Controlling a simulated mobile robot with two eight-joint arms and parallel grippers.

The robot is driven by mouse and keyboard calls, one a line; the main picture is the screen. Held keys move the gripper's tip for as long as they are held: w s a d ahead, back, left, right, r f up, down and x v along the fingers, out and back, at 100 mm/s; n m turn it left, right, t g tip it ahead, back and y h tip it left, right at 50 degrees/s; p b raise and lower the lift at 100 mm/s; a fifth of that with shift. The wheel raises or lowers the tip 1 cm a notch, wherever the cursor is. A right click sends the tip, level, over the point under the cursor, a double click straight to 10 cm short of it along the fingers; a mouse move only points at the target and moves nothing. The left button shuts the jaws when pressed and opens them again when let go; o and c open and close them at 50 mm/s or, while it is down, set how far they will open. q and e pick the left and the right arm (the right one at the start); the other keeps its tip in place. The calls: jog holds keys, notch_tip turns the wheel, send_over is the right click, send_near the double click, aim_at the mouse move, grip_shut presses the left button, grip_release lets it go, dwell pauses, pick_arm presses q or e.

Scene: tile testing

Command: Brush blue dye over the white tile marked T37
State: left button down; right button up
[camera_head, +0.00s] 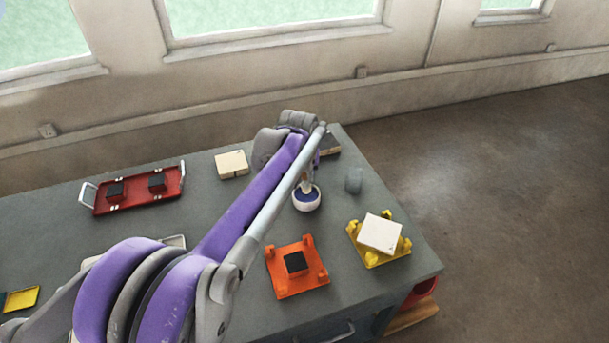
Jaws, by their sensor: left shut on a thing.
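A white tile (380,232) lies on a yellow stand (368,261) with corner posts, near the right end of the table. No T37 mark is readable on it from here. A small white bowl (307,205) of blue dye stands left of and behind the tile. My left arm reaches across the table, and its gripper (308,174) points down over the bowl, mostly hidden behind my forearm. It is shut on what looks like a brush (307,186), whose lower end is at the dye. My right gripper is not in view.
An orange stand (283,287) with a dark block sits in front of the bowl. A grey cylinder (354,181) stands right of the bowl. A cream block (232,164) and a red tray (132,207) with dark blocks are at the left. A red bin (424,291) is below the table's right edge.

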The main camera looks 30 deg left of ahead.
pick_arm(q)
jog(key=shift+f+b, duration=0.35)
jog(key=shift+f, duration=0.35)
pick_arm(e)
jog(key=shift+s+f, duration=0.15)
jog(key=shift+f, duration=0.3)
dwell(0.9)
pick_arm(q)
jog(key=shift+r, duration=0.1)
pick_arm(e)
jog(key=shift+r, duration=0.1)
pick_arm(q)
jog(key=shift+r+p, duration=1.95)
jog(key=shift+r, duration=1.5)
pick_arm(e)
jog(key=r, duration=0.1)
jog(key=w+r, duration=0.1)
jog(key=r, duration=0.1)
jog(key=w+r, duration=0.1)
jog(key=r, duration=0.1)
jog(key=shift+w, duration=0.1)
pick_arm(q)
jog(key=shift+f, duration=0.1)
